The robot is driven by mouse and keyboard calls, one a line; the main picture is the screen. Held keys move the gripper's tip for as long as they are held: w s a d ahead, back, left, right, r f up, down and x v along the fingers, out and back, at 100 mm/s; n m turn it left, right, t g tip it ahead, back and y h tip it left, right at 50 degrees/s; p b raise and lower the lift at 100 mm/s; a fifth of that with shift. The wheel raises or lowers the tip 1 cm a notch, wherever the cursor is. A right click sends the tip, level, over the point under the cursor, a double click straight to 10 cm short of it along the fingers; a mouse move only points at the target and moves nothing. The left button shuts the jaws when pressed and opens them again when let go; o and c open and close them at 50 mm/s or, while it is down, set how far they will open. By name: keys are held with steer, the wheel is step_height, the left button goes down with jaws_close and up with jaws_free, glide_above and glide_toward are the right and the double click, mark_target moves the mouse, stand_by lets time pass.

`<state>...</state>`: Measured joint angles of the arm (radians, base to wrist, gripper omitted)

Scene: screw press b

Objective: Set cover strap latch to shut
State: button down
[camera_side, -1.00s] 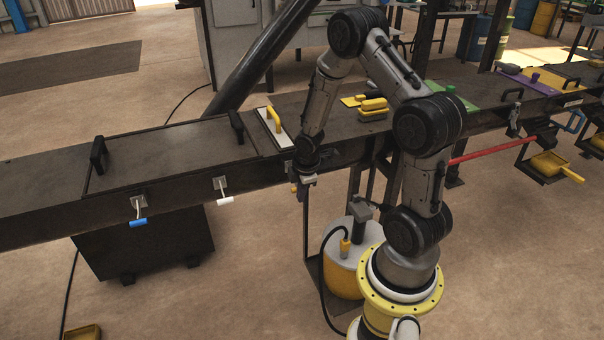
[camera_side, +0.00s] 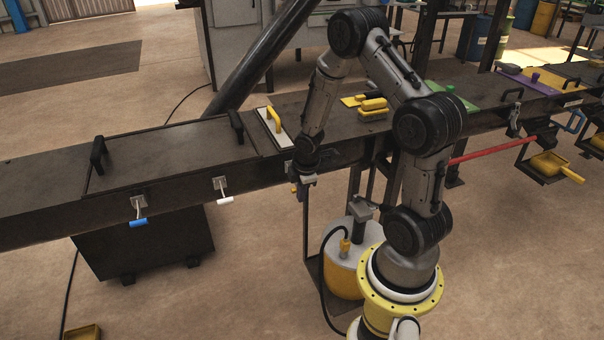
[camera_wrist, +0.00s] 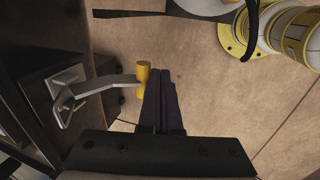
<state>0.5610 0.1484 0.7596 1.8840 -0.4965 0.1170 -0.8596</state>
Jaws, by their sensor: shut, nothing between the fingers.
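A latch lever with a yellow grip (camera_wrist: 143,73) shows in the wrist view. Its bent grey arm (camera_wrist: 105,83) runs from a metal plate (camera_wrist: 68,80) on the front face of the dark beam. My gripper (camera_wrist: 163,75) is shut and empty, with its fingers just right of the yellow grip, very close to it. I cannot tell whether they touch. In the side view my gripper (camera_side: 304,192) hangs at the beam's front, and mostly hides this latch. No label shows which latch is the cover strap latch.
Left along the beam are a lever with a blue grip (camera_side: 139,222) and one with a white grip (camera_side: 225,200). A yellow handle (camera_side: 274,120) on a white plate stands on top. A yellow-and-white tank (camera_side: 343,270) stands below, right of my gripper.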

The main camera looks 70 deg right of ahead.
stand_by(0.3)
steer(key=s+a+r, duration=0.8)
steer(key=shift+r, duration=0.2)
stand_by(0.6)
steer(key=w+a+r+t, duration=0.2)
steer(key=a+r, duration=0.1)
steer(key=r, duration=0.5)
steer(key=w+a+r+t, duration=0.2)
steer(key=a+r, duration=0.2)
steer(key=r, duration=0.3)
steer(key=s+a+r+m+y, duration=0.1)
steer(key=s+a+r+m, duration=0.1)
steer(key=s+a+m, duration=0.1)
steer(key=s+a+r+m+y, duration=0.1)
steer(key=s+a+r+m, duration=0.1)
steer(key=s+m, duration=0.4)
steer(key=shift+s+a, duration=0.4)
steer(key=shift+s, duration=0.3)
